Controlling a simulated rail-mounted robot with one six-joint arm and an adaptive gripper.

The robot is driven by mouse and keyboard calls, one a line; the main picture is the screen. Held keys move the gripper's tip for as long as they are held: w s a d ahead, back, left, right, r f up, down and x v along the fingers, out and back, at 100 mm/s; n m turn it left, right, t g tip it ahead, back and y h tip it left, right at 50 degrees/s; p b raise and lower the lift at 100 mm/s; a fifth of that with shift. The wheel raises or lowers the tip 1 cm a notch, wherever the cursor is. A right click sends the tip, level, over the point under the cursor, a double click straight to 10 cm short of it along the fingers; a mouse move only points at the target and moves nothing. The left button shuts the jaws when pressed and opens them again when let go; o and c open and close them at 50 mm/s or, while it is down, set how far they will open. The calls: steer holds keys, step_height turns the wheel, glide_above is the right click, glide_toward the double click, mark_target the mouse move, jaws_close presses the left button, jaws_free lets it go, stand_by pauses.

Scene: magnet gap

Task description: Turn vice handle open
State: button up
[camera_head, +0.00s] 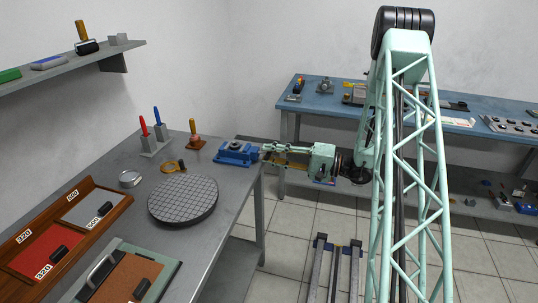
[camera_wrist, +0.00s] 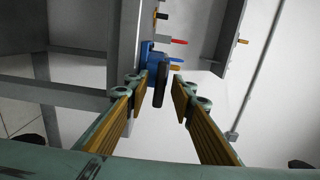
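The small blue vice (camera_head: 236,153) sits at the right end of the grey workbench. My gripper (camera_head: 268,153) reaches in from the right, with its fingertips close to the vice's right side. In the wrist view the vice (camera_wrist: 148,56) is beyond the fingertips. A dark, narrow rounded part, which looks like the vice handle (camera_wrist: 158,86) seen edge-on, lies between the fingers of my gripper (camera_wrist: 160,82). The fingers are apart, with visible space on both sides of the handle. In the head view the handle cannot be made out behind the fingers.
The grey workbench (camera_head: 216,222) also holds a round dark plate (camera_head: 183,199), a stand with red and blue tools (camera_head: 153,140), a wooden-handled tool (camera_head: 194,135) and sanding trays (camera_head: 60,232). A blue bench (camera_head: 340,107) stands behind.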

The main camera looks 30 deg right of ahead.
steer(key=v, duration=1.1)
steer(key=shift+s+d, duration=0.2)
stand_by(0.6)
steer(key=s+a+r+n+g, duration=0.25)
steer(key=a+r+g, duration=0.2)
steer(key=a, duration=0.35)
steer(key=s+a+r+n+g, duration=0.1)
steer(key=s+a+r+g, duration=0.25)
steer(key=a+r, duration=0.35)
steer(key=s+a+r+n+g, duration=0.2)
steer(key=s+a+r+g, duration=0.15)
steer(key=a, duration=0.65)
steer(key=s+a+r+n+g+h, duration=0.1)
steer(key=s+a+r+h, duration=0.2)
steer(key=s, duration=0.4)
steer(key=s+a+r+n+h, duration=0.1)
steer(key=s+a+r+h, duration=0.15)
steer(key=s, duration=0.45)
steer(key=s+a+r+n+g+h, duration=0.1)
steer(key=s+a+r+h, duration=0.1)
steer(key=s+a, duration=0.3)
steer(key=s+d+r+t+h, duration=0.4)
steer(key=s+r+h, duration=0.1)
steer(key=s, duration=0.6)
steer(key=shift+d+p, duration=0.2)
steer(key=shift+p, duration=0.15)
